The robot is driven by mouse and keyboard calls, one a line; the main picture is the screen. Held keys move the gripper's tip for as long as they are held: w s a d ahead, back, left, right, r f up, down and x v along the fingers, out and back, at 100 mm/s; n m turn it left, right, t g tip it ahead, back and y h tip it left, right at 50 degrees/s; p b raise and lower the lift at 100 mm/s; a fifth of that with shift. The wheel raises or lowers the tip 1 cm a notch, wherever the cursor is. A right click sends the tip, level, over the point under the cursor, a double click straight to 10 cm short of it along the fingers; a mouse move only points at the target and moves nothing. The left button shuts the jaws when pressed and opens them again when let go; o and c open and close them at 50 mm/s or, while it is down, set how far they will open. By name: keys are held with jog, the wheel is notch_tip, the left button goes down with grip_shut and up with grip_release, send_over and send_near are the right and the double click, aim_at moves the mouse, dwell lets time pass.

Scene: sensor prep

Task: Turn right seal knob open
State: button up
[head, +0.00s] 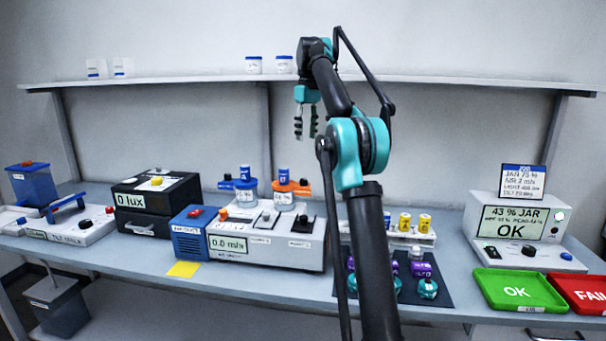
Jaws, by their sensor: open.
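Two clear jars stand behind the grey 0.0 m/s unit: a left jar (243,196) with a blue side fitting and a right jar (283,200) with an orange fitting (293,187). Each has a blue-capped piece upright on top. Which part is the right seal knob is not clear; no readable label marks it. The orange fitting belongs to the right jar, and its turn position is too small to tell. My gripper (306,134) is open and empty, fingers pointing down, high above the bench and apart from the jars, just right of the right jar in the picture.
The grey 0.0 m/s unit (265,251) has small knobs and stands in front of the jars. A black 0 lux box (130,223) is left of it. A wall shelf (190,80) runs behind my gripper.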

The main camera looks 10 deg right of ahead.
aim_at(304, 179)
jog(key=f, duration=1.6)
jog(key=shift+w+a+f, duration=0.1)
jog(key=shift+w+a, duration=0.15)
jog(key=shift+a, duration=0.1)
grip_shut()
